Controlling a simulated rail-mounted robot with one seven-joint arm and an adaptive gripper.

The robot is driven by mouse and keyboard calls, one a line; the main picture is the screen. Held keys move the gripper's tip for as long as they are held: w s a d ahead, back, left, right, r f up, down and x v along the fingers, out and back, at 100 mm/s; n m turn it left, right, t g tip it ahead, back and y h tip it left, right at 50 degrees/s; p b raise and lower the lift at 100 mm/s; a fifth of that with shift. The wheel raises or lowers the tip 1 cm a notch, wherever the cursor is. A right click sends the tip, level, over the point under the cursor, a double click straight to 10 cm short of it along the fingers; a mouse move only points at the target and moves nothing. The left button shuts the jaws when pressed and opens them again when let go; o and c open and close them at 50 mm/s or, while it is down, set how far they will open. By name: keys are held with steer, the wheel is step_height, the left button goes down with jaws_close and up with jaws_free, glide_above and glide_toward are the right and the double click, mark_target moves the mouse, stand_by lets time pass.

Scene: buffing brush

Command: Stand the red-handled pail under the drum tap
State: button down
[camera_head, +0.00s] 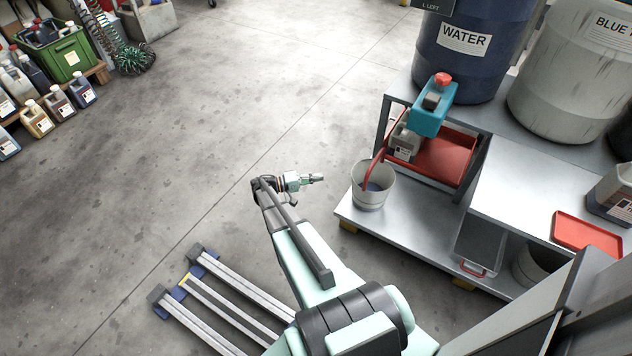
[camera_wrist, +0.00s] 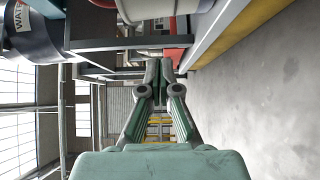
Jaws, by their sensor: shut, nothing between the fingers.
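A pale grey pail (camera_head: 374,196) stands upright at the left corner of the low metal shelf. A thin red bar, apparently its raised handle (camera_head: 377,160), rises from it beside a teal box with a red knob (camera_head: 432,108). The blue drum marked WATER (camera_head: 465,70) stands behind; I cannot make out its tap. My gripper (camera_head: 317,178) is shut and empty, left of the pail and apart from it, pointing toward it in the head view. In the wrist view the shut fingers (camera_wrist: 160,72) show, with a pale rounded surface (camera_wrist: 145,12) at the top edge, probably the pail.
A red tray (camera_head: 455,168) with a small jug (camera_head: 404,143) sits behind the pail. A grey bin with a red pull (camera_head: 480,245) and a second pail (camera_head: 532,270) are to the right, under a metal top (camera_head: 525,195).

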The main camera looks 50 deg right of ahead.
mark_target(355, 176)
steer(key=shift+s+d+b, duration=1.05)
steer(key=shift+s+d, duration=0.8)
steer(key=shift+s, duration=0.2)
steer(key=shift+s+d+b, duration=1)
steer(key=shift+s+d, duration=0.85)
steer(key=shift+s, duration=0.15)
